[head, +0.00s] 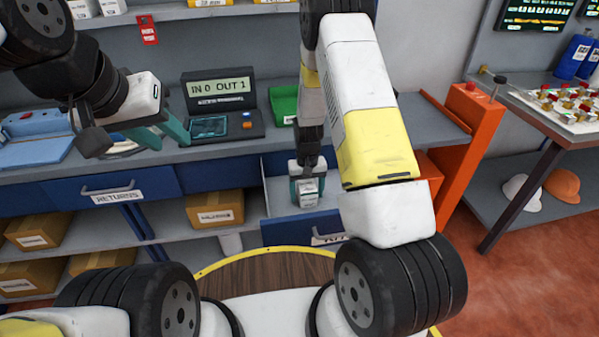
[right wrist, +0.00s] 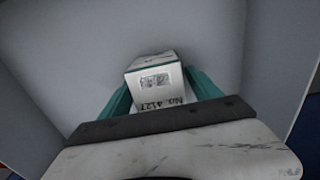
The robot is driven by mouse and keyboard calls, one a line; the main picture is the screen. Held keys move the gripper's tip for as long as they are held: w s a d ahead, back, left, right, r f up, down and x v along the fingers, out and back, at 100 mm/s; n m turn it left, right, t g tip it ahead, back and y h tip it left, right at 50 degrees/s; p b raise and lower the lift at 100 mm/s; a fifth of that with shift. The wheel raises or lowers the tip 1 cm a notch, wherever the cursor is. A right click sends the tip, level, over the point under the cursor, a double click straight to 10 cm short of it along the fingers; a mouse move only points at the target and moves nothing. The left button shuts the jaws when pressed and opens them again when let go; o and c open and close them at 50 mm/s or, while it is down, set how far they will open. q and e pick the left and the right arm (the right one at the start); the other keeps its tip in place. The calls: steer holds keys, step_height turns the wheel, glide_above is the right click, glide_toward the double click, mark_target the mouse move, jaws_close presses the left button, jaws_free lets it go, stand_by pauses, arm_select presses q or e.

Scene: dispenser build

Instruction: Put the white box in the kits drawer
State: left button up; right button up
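The white box (right wrist: 155,80) is small, with printed labels, one reading "No. 4127". It sits between the teal fingers of my right gripper (right wrist: 165,95), which are shut on it. In the head view the right gripper (head: 307,187) reaches down into the open kits drawer (head: 283,233), with the box (head: 308,199) inside the drawer walls. Whether the box touches the drawer floor I cannot tell. The drawer's label is partly hidden by my right arm. My left gripper (head: 150,125) is over the counter at the left, its fingers partly hidden.
A returns drawer (head: 115,196) is closed at the left. A counter display (head: 222,98) reads "IN 0 OUT 1". An orange post (head: 464,145) stands right of the drawer.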

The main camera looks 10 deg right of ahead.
step_height(320, 180, up, 12)
steer(key=shift+r, duration=0.25)
step_height(320, 180, up, 8)
steer(key=r+t, duration=0.1)
glide_above(307, 184)
steer(key=s, duration=0.2)
steer(key=s+r+t+y, duration=0.2)
steer(key=s+r, duration=0.5)
steer(key=r, duration=0.3)
steer(key=s+r+t, duration=0.1)
steer(key=s+r, duration=0.3)
steer(key=s, duration=0.3)
steer(key=s+r+t, duration=0.2)
steer(key=s+r, duration=0.3)
steer(key=s, duration=0.2)
steer(key=shift+s+d, duration=0.2)
steer(key=shift+s, duration=0.2)
